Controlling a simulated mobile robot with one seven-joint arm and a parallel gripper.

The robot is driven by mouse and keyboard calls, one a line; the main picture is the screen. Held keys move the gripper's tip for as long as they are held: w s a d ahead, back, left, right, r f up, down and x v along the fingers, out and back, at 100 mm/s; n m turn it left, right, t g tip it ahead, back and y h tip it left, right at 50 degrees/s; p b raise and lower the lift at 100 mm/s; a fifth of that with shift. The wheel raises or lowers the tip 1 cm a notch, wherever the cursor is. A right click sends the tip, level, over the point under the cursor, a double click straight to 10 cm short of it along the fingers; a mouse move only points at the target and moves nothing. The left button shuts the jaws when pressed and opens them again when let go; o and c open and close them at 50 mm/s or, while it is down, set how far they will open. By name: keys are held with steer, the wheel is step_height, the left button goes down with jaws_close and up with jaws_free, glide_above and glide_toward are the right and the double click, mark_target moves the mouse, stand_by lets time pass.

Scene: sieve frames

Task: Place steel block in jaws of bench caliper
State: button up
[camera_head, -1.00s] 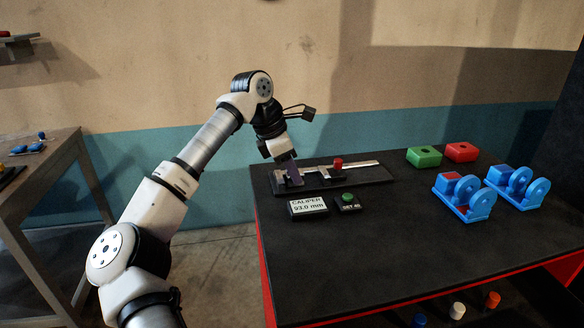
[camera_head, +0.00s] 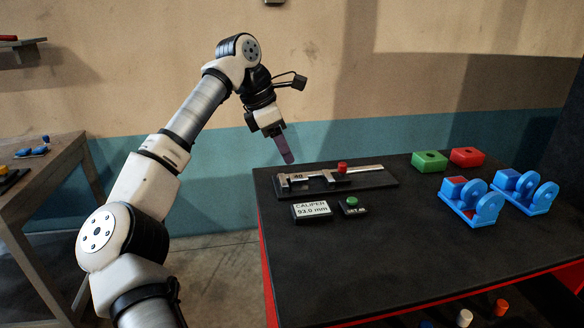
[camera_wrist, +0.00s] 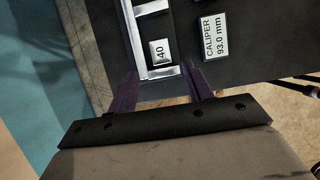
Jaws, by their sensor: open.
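The steel block (camera_wrist: 159,52), marked 40, sits between the jaws of the bench caliper (camera_wrist: 165,72) in the wrist view. It is close to the nearer jaw, with a gap to the other; whether it touches is unclear. In the head view the block (camera_head: 298,177) shows small at the left end of the caliper (camera_head: 366,170), which has a red knob. My gripper (camera_head: 289,160) is open and empty, pointing down above the caliper's left end, apart from the block. Its purple fingers also show in the wrist view (camera_wrist: 161,75).
A display (camera_head: 311,210) reading 93.0 mm and a green button (camera_head: 351,201) stand in front of the caliper. Green (camera_head: 429,161) and red (camera_head: 467,157) blocks and blue fixtures (camera_head: 470,199) stand to the right. The black table's (camera_head: 390,260) front middle is clear.

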steer(key=shift+v, duration=2.35)
steer(key=shift+d, duration=0.1)
